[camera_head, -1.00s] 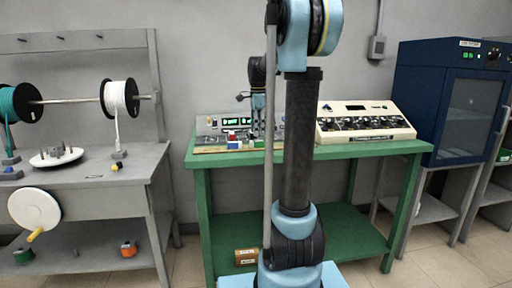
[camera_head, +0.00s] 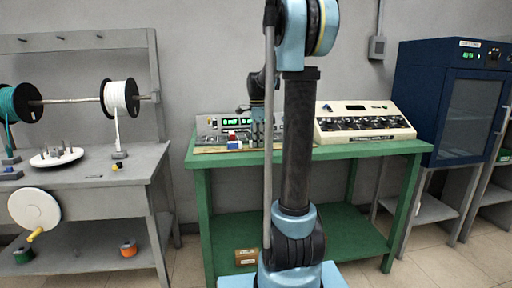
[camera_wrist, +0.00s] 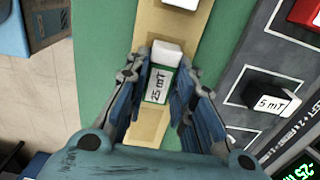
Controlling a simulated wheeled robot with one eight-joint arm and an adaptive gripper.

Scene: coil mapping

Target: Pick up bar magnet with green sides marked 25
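The bar magnet with green sides (camera_wrist: 160,82) has a white end and a white label reading 25 mT. It lies on a tan strip (camera_wrist: 150,128) in the wrist view, between the fingers of my gripper (camera_wrist: 165,66). One finger is on each side of it, very close; the fingers look open around it, and contact is not clear. In the head view my gripper (camera_head: 258,138) is low over the green bench, small and partly hidden by my own arm.
Another white-topped block (camera_wrist: 182,4) lies farther along the strip. A dark panel to the right holds a black block marked 5 mT (camera_wrist: 270,102) and a red block (camera_wrist: 305,14). A cream instrument box (camera_head: 362,122) stands to the right on the green bench (camera_head: 400,148).

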